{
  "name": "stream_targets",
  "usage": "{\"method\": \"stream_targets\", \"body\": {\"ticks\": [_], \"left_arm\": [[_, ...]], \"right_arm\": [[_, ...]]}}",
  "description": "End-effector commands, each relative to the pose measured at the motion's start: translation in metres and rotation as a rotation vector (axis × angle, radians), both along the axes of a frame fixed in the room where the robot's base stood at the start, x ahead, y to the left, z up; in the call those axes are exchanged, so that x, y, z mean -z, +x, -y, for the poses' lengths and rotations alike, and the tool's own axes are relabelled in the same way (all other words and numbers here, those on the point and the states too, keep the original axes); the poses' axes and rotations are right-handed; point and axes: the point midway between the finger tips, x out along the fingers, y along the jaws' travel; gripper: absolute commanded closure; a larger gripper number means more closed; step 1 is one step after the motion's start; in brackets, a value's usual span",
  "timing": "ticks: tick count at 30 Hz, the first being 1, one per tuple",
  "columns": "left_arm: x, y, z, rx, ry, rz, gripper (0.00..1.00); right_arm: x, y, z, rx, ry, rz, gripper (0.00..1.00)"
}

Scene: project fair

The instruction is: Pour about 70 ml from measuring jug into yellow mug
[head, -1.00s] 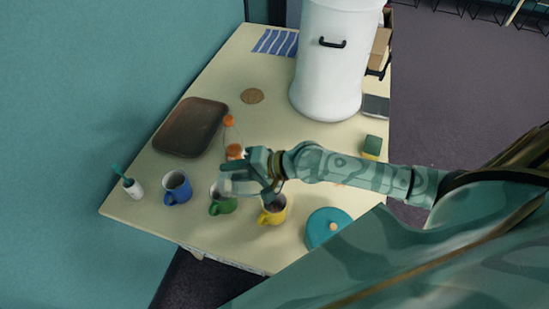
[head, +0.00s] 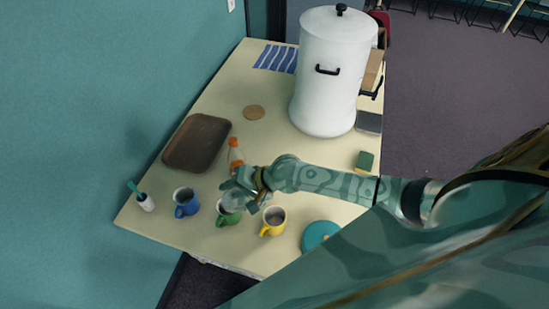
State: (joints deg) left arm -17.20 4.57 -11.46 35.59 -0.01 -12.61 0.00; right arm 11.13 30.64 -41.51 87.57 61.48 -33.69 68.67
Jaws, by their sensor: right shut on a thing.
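The yellow mug (head: 268,230) stands upright near the table's front edge; its inside looks grey, and I cannot tell how much it holds. My right gripper (head: 237,198) is left of the yellow mug and over the green mug (head: 228,218), partly covering it. It is shut on a pale, clear thing, which seems to be the measuring jug (head: 232,203). The fingers hide much of the jug, so its tilt and level cannot be told. My left gripper is not in view.
A blue mug (head: 186,209) and a white pot with a brush (head: 146,204) stand left. An orange-capped bottle (head: 237,157) is just behind my gripper. Further back are a brown tray (head: 198,145) and a large white urn (head: 325,95). A teal round thing (head: 318,236) lies right of the yellow mug.

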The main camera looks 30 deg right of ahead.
Motion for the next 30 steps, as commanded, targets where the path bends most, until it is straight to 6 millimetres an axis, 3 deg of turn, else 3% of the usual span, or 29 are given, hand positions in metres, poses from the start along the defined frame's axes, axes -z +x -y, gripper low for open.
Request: {"method": "stream_targets", "body": {"ticks": [2,14,30], "left_arm": [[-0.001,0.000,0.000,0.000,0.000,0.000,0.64],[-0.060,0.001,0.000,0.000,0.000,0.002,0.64],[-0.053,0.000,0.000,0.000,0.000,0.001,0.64]], "right_arm": [[0.002,0.000,-0.001,0.000,-0.006,-0.007,1.00],[-0.005,0.011,-0.012,0.004,-0.152,-0.145,1.00],[0.003,0.014,-0.014,0.009,-0.216,-0.204,1.00]]}}
